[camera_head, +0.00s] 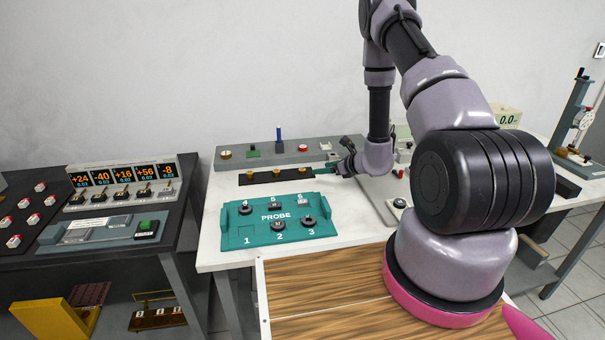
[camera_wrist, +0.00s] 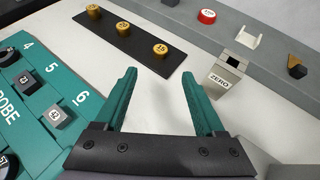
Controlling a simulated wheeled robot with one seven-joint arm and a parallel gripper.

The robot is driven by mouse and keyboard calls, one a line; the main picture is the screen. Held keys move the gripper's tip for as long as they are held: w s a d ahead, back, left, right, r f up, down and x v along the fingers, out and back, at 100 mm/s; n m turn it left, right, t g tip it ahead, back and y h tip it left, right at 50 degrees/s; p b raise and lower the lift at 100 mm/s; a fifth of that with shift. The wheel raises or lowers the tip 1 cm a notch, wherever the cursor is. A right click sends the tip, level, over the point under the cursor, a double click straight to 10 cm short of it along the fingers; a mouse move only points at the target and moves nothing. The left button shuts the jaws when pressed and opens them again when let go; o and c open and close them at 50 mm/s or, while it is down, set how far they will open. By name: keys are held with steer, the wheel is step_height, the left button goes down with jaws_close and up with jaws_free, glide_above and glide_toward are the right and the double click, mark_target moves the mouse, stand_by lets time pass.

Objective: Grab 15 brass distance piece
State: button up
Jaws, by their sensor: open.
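Three brass distance pieces stand upright in a row on a black strip (camera_wrist: 140,42). The nearest one, whose top appears to read 15 (camera_wrist: 160,50), is at the strip's right end, just beyond my fingertips in the wrist view. It also shows in the head view (camera_head: 304,170). The middle brass piece (camera_wrist: 123,28) and the far brass piece (camera_wrist: 93,11) stand to its left. My gripper (camera_wrist: 159,76) is open, with green fingers spread and nothing between them. In the head view my gripper (camera_head: 327,171) is at the strip's right end.
A green PROBE tray (camera_head: 237,214) with several numbered places lies in front of the strip. A grey block marked ZERO (camera_wrist: 226,78) stands right of my fingers. A grey rail (camera_head: 297,151) with small items runs behind the strip. A lit display console (camera_head: 122,180) stands at left.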

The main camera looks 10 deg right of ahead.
mark_target(302, 169)
steer(key=x, duration=0.4)
steer(key=shift+a+f, duration=0.1)
steer(key=shift+w+r+x, duration=0.1)
steer(key=shift+r+x, duration=0.05)
steer(key=shift+x, duration=1.4)
steer(key=shift+w+r+x, duration=0.1)
steer(key=shift+r+x, duration=0.05)
steer(key=shift+x, duration=1.45)
jaws_close()
